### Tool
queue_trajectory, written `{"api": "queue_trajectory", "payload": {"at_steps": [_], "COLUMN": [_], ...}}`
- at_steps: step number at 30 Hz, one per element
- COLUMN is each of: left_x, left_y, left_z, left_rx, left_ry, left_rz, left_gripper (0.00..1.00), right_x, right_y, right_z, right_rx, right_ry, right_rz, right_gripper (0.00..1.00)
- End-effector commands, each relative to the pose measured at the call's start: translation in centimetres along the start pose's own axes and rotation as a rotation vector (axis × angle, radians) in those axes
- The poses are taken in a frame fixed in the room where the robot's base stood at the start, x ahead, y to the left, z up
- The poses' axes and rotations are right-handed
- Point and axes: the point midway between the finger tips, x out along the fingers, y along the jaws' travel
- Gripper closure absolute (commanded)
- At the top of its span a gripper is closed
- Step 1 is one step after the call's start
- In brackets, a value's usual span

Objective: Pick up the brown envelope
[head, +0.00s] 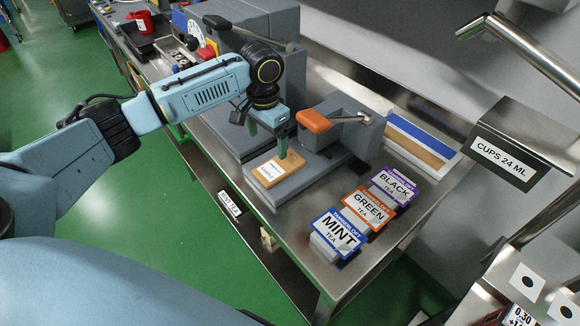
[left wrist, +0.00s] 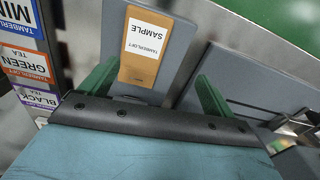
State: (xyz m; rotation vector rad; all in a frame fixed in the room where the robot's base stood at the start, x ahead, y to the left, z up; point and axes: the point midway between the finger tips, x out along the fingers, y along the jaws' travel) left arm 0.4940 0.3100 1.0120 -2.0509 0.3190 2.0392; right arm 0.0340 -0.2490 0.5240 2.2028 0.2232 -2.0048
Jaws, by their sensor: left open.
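The brown envelope (head: 284,173) lies flat on the grey base of a bench device, with a white label on it. In the left wrist view the envelope (left wrist: 138,74) shows its label reading SAMPLE and TAMBERLOFT. My left gripper (head: 268,145) is open just above the envelope's far side, its green fingers pointing down. In the left wrist view the gripper (left wrist: 157,86) has one finger beside the envelope's left edge and the other well off to its right, over the grey device. Nothing is held. My right gripper is not in view.
Boxes of mint tea (head: 338,235), green tea (head: 367,208) and black tea (head: 394,186) stand on the steel bench to the right. A grey press with an orange handle (head: 314,121) rises close beside the gripper. A blue, white and brown stack (head: 420,142) lies behind.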

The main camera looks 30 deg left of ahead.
Motion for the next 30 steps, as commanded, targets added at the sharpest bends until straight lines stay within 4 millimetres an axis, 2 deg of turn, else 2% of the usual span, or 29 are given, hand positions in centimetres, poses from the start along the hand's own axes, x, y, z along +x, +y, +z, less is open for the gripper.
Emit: {"api": "queue_trajectory", "payload": {"at_steps": [2,6,14,21,30], "left_x": [-0.5,-0.1,2.7,6.3,6.9], "left_y": [1.4,2.5,2.6,2.6,2.6], "left_z": [-0.4,-0.6,-0.8,-0.9,-0.9], "left_rx": [0.037,0.058,0.06,0.06,0.061], "left_ry": [-0.003,-0.008,-0.008,-0.008,-0.006], "left_rz": [0.004,0.01,0.01,0.01,0.009], "left_gripper": [0.11,0.11,0.11,0.11,0.11], "right_x": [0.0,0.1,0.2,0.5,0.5], "right_y": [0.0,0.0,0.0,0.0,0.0], "right_z": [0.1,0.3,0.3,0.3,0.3], "right_rx": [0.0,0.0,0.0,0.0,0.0], "right_ry": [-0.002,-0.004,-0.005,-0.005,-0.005], "right_rz": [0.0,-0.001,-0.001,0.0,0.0], "right_gripper": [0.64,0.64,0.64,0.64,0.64]}}
